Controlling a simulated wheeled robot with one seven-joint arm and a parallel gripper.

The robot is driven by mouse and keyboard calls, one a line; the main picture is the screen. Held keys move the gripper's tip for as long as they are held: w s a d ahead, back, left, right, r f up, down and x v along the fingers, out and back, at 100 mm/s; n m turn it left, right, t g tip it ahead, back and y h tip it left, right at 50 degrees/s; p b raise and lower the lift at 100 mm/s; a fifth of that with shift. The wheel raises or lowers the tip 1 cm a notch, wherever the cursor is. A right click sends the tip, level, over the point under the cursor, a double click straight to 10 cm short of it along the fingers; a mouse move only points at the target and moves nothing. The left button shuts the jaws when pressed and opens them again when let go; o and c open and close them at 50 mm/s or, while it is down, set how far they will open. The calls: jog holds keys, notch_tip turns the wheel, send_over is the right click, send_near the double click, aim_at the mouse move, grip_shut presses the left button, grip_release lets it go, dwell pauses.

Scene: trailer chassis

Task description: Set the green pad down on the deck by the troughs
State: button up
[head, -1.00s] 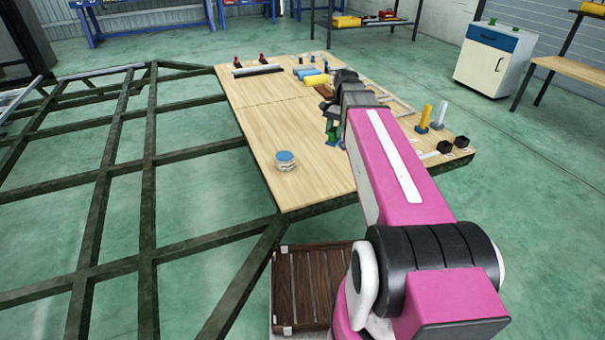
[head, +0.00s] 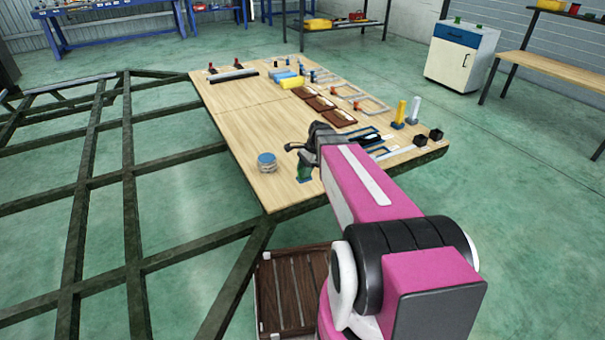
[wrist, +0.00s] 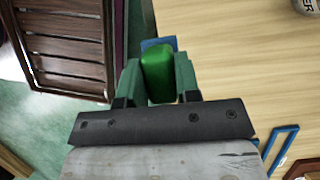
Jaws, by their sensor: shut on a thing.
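My gripper (head: 304,172) is over the near part of the wooden deck (head: 235,118), close to its near edge. In the wrist view my gripper (wrist: 157,80) is shut on the green pad (wrist: 158,72), a rounded green block between the two green fingers. A small blue patch shows just beyond the pad. Whether the pad touches the deck I cannot tell. Brown rectangular trays, perhaps the troughs (head: 320,103), lie in a row further back on the deck, beyond my arm.
A round blue-topped can (head: 267,162) stands left of my gripper. Blue and yellow cylinders (head: 290,80), posts (head: 400,112) and black blocks (head: 436,134) are on the back and right of the deck. The deck's left middle is bare. A slatted brown crate (head: 290,290) is below the near edge.

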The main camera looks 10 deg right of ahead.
jog(key=w+f, duration=0.1)
jog(key=w, duration=0.2)
jog(key=w+d+f, duration=0.1)
jog(key=w+f, duration=0.1)
jog(key=w, duration=0.1)
jog(key=w+d+f, duration=0.1)
jog(key=w+f, duration=0.1)
jog(key=w, duration=0.1)
jog(key=shift+f, duration=0.15)
jog(key=shift+s+f, duration=0.15)
jog(key=shift+f, duration=1.85)
jog(key=shift+f, duration=0.15)
jog(key=o, duration=0.8)
jog(key=shift+o, duration=0.2)
